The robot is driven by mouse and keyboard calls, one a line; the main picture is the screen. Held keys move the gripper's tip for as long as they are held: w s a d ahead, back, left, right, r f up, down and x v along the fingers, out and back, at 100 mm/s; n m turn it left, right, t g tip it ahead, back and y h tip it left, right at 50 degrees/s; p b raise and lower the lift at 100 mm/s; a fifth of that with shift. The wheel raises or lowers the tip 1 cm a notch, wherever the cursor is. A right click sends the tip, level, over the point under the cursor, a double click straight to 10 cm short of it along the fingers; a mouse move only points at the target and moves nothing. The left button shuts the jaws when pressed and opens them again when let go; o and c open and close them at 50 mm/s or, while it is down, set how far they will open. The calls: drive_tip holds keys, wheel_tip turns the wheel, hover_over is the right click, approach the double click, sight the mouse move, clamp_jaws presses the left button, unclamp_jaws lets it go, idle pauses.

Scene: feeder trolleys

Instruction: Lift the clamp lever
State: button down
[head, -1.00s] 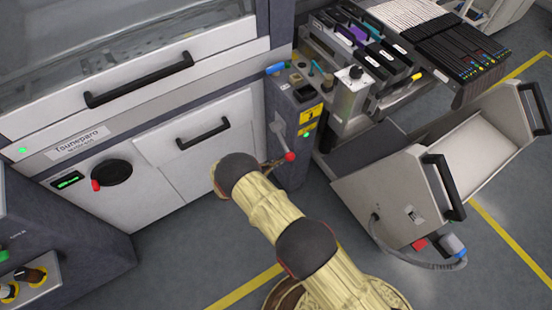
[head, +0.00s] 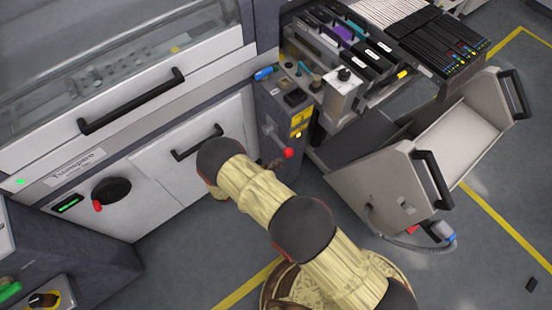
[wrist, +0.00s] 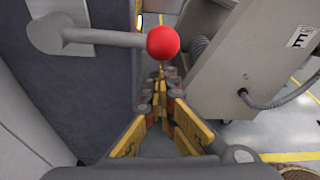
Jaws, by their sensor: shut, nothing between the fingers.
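The clamp lever is a grey arm (head: 271,132) ending in a red ball knob (head: 289,152), on the side of a dark grey post (head: 262,100). It slopes down to the right in the head view. In the wrist view the lever arm (wrist: 105,37) runs from a round hub at left to the red ball (wrist: 163,43). My gripper (wrist: 160,82) is shut and empty, its yellow and dark fingers just below the ball in the picture. I cannot tell whether they touch it. In the head view my arm mostly hides the gripper, low beside the knob.
A white machine front with black handles (head: 132,103) stands at left. A tilted grey trolley (head: 385,185) with black handles and a cable stands at right. Feeders (head: 345,35) fill the rack behind. Grey floor with yellow lines is open at lower right.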

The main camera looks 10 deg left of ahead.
wheel_tip(320, 180, up, 11)
drive_tip(key=w+a+n+h+p, duration=0.1)
drive_tip(key=n+p, duration=0.2)
drive_tip(key=n, duration=0.2)
drive_tip(key=shift+a+g+h, duration=0.15)
drive_tip(key=shift+g+h, duration=0.15)
drive_tip(key=shift+g, duration=0.1)
drive_tip(key=shift+w+r, duration=0.1)
drive_tip(key=s+a+p, duration=0.1)
drive_tip(key=s+a, duration=0.6)
drive_tip(key=s, duration=0.2)
drive_tip(key=shift+s+f, duration=0.2)
drive_tip(key=shift+f, duration=0.2)
idle(0.5)
